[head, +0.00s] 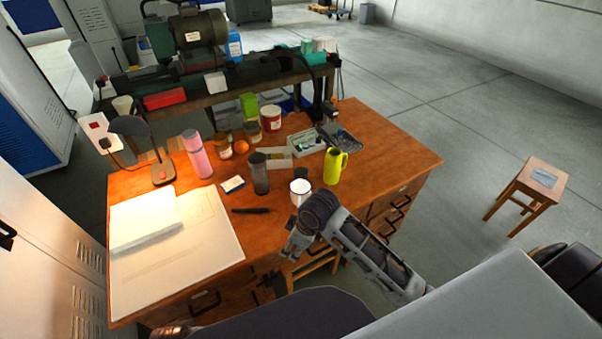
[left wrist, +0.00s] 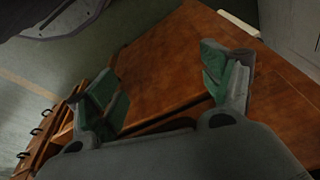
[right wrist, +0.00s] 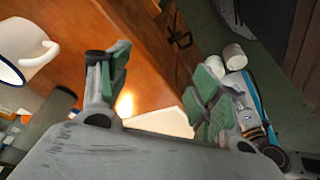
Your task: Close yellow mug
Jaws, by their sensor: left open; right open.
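The yellow mug (head: 333,169) is tall, with a side handle, and stands upright on the wooden desk (head: 395,147) near its right end. Its top looks dark, and I cannot tell whether a lid is on it. My right gripper (head: 291,247) is at the desk's front edge, left of and nearer than the yellow mug. In the right wrist view its fingers (right wrist: 158,95) are apart with nothing between them. My left gripper (left wrist: 170,90) shows in the left wrist view, open and empty over bare wood. I cannot make it out in the head view.
A white mug (head: 299,190) stands just left of the yellow mug; it also shows in the right wrist view (right wrist: 20,45). A dark cup (head: 260,175), a grey tray (head: 306,141) and a pink bottle (head: 196,157) are nearby. A stool (head: 530,190) stands right.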

